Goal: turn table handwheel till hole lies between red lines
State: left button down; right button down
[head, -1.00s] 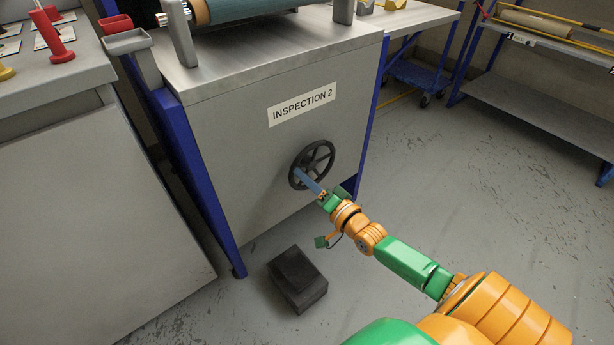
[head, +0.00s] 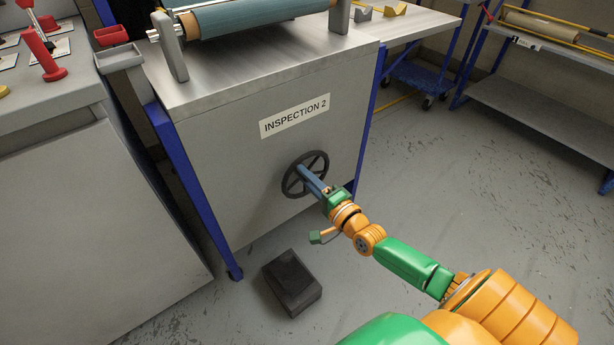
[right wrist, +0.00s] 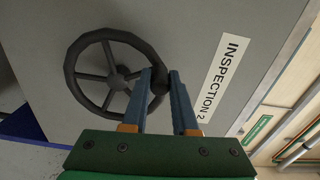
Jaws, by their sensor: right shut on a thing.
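The black spoked handwheel (head: 285,178) is on the front of the grey inspection table, below the "INSPECTION 2" label (head: 295,116). In the right wrist view the handwheel (right wrist: 114,79) shows its hub, spokes and round rim. My right gripper (head: 303,171) reaches it from the lower right. In the right wrist view the blue fingers of my right gripper (right wrist: 163,78) close on a dark part at the rim; whether it is the rim or a handle is hard to tell. I see no hole or red lines. My left gripper is out of view.
A teal roll (head: 255,16) lies on top of the table (head: 270,72). A black block (head: 291,282) lies on the floor below the wheel. A grey cabinet (head: 90,230) stands left. The floor (head: 470,190) at right is clear up to a blue-legged rack (head: 540,90).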

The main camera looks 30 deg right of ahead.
dwell(0.3)
jog(key=c, duration=0.7)
grip_release()
pick_arm(q)
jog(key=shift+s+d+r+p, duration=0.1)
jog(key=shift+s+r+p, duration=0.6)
jog(key=shift+p, duration=0.15)
pick_arm(e)
jog(key=s, duration=0.7)
jog(key=shift+d, duration=0.35)
